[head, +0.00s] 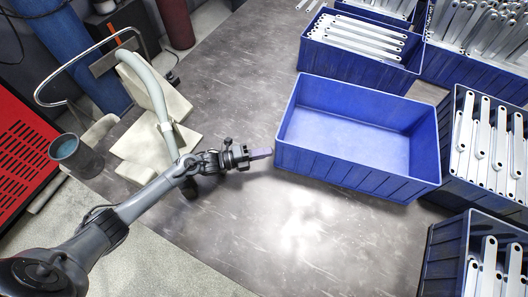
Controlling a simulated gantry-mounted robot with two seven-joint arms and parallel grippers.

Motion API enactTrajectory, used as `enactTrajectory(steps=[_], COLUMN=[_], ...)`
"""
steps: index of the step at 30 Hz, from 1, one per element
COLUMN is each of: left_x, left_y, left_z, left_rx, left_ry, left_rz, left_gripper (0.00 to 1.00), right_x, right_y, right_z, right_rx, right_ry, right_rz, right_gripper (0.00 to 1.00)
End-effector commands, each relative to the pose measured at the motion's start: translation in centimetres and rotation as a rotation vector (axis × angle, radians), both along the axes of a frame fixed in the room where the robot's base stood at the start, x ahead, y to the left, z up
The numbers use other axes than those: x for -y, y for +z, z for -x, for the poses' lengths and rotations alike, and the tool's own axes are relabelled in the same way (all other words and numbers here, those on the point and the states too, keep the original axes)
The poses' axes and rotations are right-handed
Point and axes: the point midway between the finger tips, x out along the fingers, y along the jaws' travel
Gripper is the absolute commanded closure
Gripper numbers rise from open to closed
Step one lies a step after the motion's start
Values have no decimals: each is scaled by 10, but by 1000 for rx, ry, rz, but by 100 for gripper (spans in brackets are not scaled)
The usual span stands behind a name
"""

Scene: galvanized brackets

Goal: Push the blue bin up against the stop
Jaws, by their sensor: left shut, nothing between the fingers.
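The blue bin (360,170) is empty and sits on the grey table, right of centre in the head view. My left gripper (262,153) is shut and empty. Its fingertips point right and are at or very near the left wall of the bin; I cannot tell whether they touch it. I cannot pick out the stop for certain; other bins stand close behind and to the right of the blue bin. My right gripper is out of view.
Blue bins full of galvanized brackets stand at the back (335,68), the right (446,110) and the lower right (428,260). Pale blocks (140,145) and a grey cup (76,155) are at the left. The table (300,240) in front is clear.

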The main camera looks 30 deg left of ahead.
Motion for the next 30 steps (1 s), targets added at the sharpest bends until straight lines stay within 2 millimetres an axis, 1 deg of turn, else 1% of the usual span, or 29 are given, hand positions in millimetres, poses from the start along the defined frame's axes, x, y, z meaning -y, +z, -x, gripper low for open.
enactTrajectory(steps=[3,9,13,17,30], left_x=[7,36,51,54,53], left_y=[-2,-4,-1,2,3], left_z=[-6,-33,-41,-42,-41], left_rx=[3,5,3,1,3], left_ry=[-2,-4,-11,-15,-16], left_rz=[0,2,4,6,8], left_gripper=[100,100,100,100,100], right_x=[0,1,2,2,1], right_y=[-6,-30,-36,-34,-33], right_z=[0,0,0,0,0], right_rx=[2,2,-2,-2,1], right_ry=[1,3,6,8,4], right_rz=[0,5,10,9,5], right_gripper=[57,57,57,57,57])
